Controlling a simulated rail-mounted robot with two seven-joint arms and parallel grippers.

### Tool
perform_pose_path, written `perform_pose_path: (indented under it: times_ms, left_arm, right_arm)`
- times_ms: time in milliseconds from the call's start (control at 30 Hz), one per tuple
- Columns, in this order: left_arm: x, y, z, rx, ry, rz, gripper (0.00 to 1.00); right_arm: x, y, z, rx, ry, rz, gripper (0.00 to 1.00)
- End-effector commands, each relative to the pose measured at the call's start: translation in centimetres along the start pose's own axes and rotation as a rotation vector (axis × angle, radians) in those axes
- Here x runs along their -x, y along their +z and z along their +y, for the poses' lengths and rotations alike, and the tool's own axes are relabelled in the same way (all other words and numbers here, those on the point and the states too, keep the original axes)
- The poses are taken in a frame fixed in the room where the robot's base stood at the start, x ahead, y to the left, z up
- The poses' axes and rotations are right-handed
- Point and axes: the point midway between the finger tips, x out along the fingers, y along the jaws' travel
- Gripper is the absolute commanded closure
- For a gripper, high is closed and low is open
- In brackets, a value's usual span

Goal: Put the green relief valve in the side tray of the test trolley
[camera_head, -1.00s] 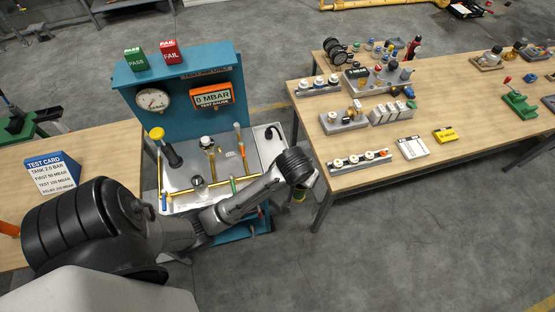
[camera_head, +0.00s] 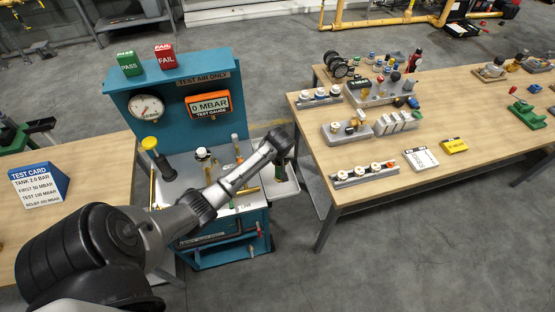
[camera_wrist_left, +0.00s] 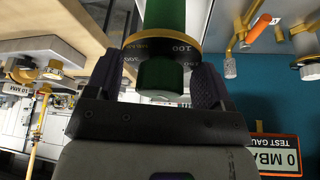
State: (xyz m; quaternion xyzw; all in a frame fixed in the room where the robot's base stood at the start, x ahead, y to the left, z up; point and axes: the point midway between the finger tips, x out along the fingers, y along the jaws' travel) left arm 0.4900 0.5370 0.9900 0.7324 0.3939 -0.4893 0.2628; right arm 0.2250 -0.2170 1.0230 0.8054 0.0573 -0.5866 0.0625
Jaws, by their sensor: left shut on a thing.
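The green relief valve (camera_wrist_left: 165,78) fills the upper middle of the left wrist view, with a brass-coloured ring marked with numbers around it. My left gripper (camera_wrist_left: 160,88) is shut on it, one dark finger on each side. In the head view the left gripper (camera_head: 280,162) is at the right side of the teal test trolley (camera_head: 205,75), and a little of the green valve (camera_head: 280,173) shows below it. The side tray (camera_head: 284,187) lies at the trolley's right end, partly hidden by my arm. I cannot tell whether the valve touches it. The right gripper is not in view.
The wooden bench (camera_head: 450,110) with several fittings stands close on the right, a narrow gap from the trolley. Gauges, a yellow-topped handle (camera_head: 150,143) and upright pipes stand on the trolley. A test card (camera_head: 40,184) sits on the left table.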

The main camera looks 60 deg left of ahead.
Motion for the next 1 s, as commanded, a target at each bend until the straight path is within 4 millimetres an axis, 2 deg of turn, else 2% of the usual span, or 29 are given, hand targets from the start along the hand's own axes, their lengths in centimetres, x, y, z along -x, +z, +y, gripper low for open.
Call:
perform_pose_path:
  times_ms: [133,367,700,1000]
  left_arm:
    - [-1.9,-1.5,-0.7,0.001,0.000,0.001,0.83]
    - [-3.1,-2.3,-1.0,0.000,0.002,0.001,0.83]
    - [-6.3,-0.9,-1.1,-0.001,0.001,0.000,0.83]
    - [-6.8,-0.7,-1.1,-0.001,0.002,0.002,0.83]
  right_arm:
    - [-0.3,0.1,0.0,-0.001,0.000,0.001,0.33]
    - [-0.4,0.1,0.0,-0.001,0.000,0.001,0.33]
    - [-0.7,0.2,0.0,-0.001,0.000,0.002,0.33]
    - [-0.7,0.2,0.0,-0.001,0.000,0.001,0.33]
